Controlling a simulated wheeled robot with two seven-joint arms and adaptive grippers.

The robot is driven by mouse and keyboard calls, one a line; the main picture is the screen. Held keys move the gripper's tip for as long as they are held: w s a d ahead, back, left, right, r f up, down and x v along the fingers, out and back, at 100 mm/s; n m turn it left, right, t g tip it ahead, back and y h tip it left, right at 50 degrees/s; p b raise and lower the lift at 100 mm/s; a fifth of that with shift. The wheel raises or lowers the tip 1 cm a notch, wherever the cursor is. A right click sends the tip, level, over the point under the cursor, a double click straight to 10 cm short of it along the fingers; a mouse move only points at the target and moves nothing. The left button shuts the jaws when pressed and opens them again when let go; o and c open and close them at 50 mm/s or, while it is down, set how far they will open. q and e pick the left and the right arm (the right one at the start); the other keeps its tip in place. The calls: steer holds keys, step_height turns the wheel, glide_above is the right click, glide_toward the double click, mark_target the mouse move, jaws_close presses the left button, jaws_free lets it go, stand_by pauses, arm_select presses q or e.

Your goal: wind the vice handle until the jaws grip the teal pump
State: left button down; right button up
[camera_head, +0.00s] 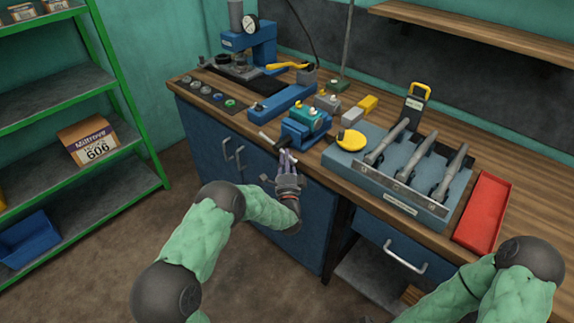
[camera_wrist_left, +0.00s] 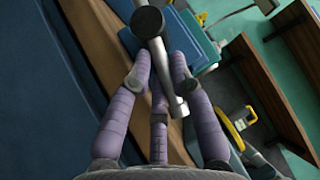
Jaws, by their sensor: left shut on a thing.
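The blue vice (camera_head: 303,135) stands at the front edge of the wooden bench, with the teal pump (camera_head: 304,114) at its top. Whether the jaws touch the pump is hard to tell at this size. The vice handle (camera_head: 267,138), a pale metal bar, juts out in front of the vice. My left gripper (camera_head: 286,156) is at the handle, below the vice. In the left wrist view, its purple fingers (camera_wrist_left: 160,80) are shut around the handle (camera_wrist_left: 167,66), whose dark round end is near the top. My right gripper is out of view; only my right arm shows.
A blue-grey rack (camera_head: 385,185) with several grey tools and a yellow round thing (camera_head: 351,140) stand right of the vice. A red tray (camera_head: 483,212) lies farther right. A blue press (camera_head: 247,45) stands at the back left. Open floor lies left of the cabinet.

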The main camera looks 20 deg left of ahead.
arm_select(q)
steer(key=shift+a+f+m+t+b, duration=0.1)
steer(key=shift+f+m+t+b, duration=0.25)
steer(key=shift+m+b, duration=0.2)
steer(key=shift+r, duration=0.1)
steer(key=c, duration=1.1)
jaws_free()
steer(key=shift+r, duration=0.1)
steer(key=v, duration=1.2)
